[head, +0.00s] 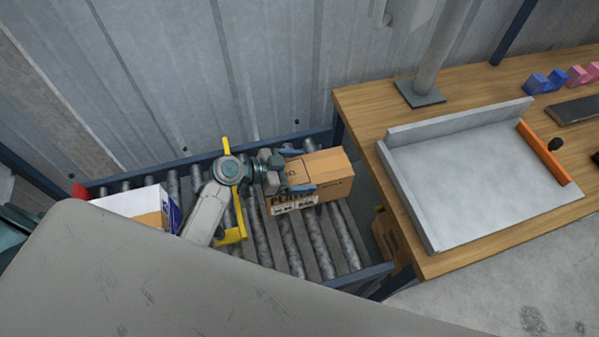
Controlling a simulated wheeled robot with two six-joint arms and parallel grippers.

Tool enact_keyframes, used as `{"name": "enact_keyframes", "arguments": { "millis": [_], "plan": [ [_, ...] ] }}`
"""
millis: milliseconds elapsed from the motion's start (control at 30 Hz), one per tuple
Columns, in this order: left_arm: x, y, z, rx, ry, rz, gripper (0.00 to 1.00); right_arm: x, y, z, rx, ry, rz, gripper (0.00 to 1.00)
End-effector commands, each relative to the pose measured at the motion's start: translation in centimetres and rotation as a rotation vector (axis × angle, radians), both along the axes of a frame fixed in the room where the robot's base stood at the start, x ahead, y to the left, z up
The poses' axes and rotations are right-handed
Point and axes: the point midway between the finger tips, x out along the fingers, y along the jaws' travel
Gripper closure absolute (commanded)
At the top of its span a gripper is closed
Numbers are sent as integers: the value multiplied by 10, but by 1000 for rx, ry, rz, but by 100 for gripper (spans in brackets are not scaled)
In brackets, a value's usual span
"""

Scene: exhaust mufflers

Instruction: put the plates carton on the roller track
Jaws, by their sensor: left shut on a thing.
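The plates carton (327,174) is a brown cardboard box with dark printed letters and a white label on its near side. It is over the right part of the roller track (262,232), a row of grey metal rollers in a blue frame. My left gripper (303,173) comes from the left and is shut on the carton, with a blue finger on its far side and another on its near side. I cannot tell whether the carton's underside touches the rollers. My right gripper is not in view.
A white and blue box (137,206) sits at the track's left end. A wooden bench (458,262) with a grey metal tray (470,165) stands at the right. Another brown carton (389,240) is below the bench edge. A corrugated wall (200,70) runs behind the track.

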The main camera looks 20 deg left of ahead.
Motion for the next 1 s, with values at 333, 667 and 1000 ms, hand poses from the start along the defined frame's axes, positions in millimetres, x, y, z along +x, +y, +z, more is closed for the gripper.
{"name": "enact_keyframes", "arguments": {
  "millis": [333, 667, 1000],
  "plan": [
    [0, -1, -22, -2, -4, 1, 80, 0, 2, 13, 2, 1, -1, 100],
    [-1, 0, -26, 0, 0, 0, 3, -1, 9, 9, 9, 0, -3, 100],
    [-1, 0, -22, 1, 1, 0, 0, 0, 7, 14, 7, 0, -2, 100]
  ]
}}
